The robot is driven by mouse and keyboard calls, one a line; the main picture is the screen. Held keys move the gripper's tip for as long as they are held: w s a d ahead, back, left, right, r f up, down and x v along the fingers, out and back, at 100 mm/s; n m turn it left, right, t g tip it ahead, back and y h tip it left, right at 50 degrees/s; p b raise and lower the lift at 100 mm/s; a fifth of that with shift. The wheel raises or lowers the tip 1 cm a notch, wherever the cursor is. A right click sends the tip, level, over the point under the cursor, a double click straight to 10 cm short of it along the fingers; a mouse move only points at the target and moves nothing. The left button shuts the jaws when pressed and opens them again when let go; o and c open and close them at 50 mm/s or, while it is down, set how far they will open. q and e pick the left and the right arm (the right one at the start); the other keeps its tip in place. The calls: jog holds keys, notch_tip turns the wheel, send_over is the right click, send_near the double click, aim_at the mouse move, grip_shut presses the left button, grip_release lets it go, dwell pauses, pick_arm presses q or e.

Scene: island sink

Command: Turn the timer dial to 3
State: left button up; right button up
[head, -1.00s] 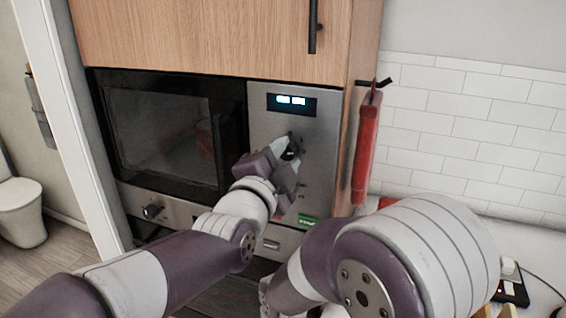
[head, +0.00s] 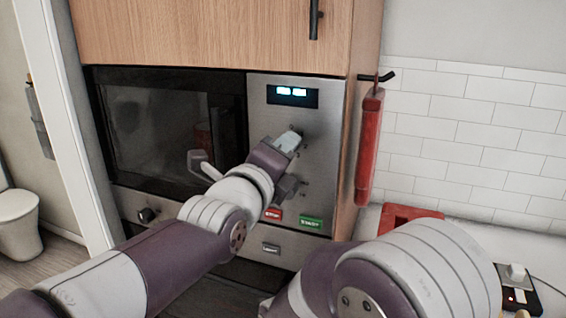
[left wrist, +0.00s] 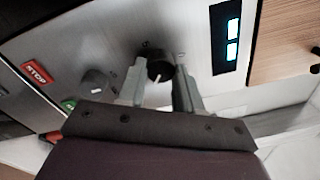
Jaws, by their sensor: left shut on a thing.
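The oven's silver control panel (head: 324,150) has a lit display (head: 292,95). My left gripper (head: 294,150) is at the panel below the display and covers the dial in the head view. In the left wrist view, a round black dial (left wrist: 160,65) with a white pointer line sits between the two fingers of my left gripper (left wrist: 160,82), which are shut on it. The numbers around the dial are too small to read. A second, greyer dial (left wrist: 95,84) is to the left in the wrist view. My right gripper is out of view.
A red STOP button (head: 272,214) and a green START button (head: 311,222) lie low on the panel. A dark oven door (head: 150,130) is left. A red hanging object (head: 369,150) is right. My right arm fills the lower right.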

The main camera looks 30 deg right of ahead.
pick_arm(q)
jog(key=shift+f+m+b, duration=0.1)
jog(key=shift+m+b, duration=1.45)
jog(key=shift+m, duration=0.45)
jog(key=o, duration=1)
jog(key=shift+o, duration=0.2)
jog(key=b+v, duration=0.3)
jog(key=v, duration=0.9)
jog(key=shift+a, duration=0.3)
